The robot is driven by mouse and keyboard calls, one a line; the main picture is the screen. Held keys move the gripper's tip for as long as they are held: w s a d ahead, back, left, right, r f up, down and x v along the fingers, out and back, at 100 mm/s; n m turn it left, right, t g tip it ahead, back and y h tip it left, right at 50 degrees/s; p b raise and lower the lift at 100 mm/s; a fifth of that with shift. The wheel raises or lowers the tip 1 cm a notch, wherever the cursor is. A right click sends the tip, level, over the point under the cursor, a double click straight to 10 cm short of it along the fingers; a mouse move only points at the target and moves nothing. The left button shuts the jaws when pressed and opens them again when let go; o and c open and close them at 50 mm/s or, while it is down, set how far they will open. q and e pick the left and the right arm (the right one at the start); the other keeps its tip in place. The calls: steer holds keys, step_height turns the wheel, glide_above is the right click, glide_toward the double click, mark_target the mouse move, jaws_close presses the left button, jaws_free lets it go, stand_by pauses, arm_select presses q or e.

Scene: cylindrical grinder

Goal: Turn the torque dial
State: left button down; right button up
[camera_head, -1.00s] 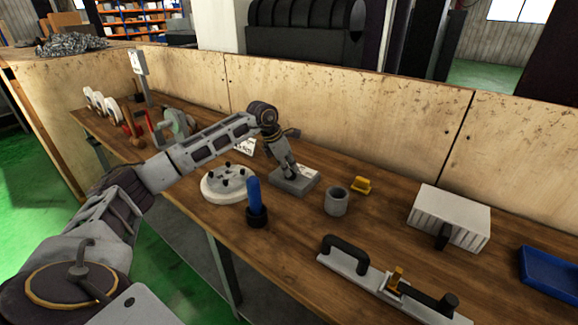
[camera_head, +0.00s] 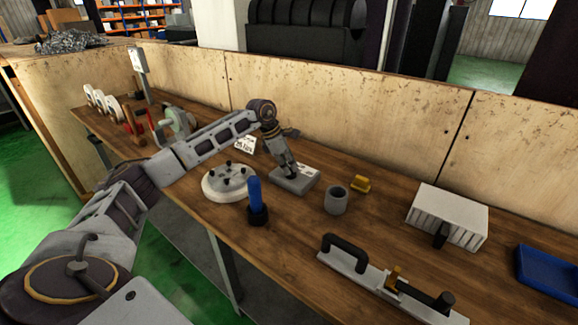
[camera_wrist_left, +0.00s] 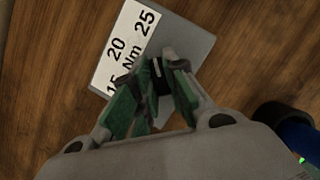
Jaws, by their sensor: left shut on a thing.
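The torque dial unit is a flat grey block (camera_head: 300,182) on the wooden bench in the head view. In the left wrist view its white label (camera_wrist_left: 122,48) reads 15, 20, 25 and Nm. My left gripper (camera_head: 290,174) points down onto the block. In the left wrist view my left gripper (camera_wrist_left: 156,80) is shut on the dark dial knob (camera_wrist_left: 157,70), with green pads on either side. The fingers hide most of the knob and part of the block. My right gripper is not in view.
A white round plate with black pegs (camera_head: 229,181) and a blue-handled tool (camera_head: 256,200) stand close to the block's left. A wooden wall (camera_head: 340,110) runs behind.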

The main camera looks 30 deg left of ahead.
arm_select(q)
steer(key=c, duration=1.4)
jaws_free()
steer(key=shift+c, duration=0.2)
steer(key=shift+r, duration=0.1)
steer(key=v, duration=1.1)
steer(key=shift+r, duration=0.35)
steer(key=shift+s, duration=0.1)
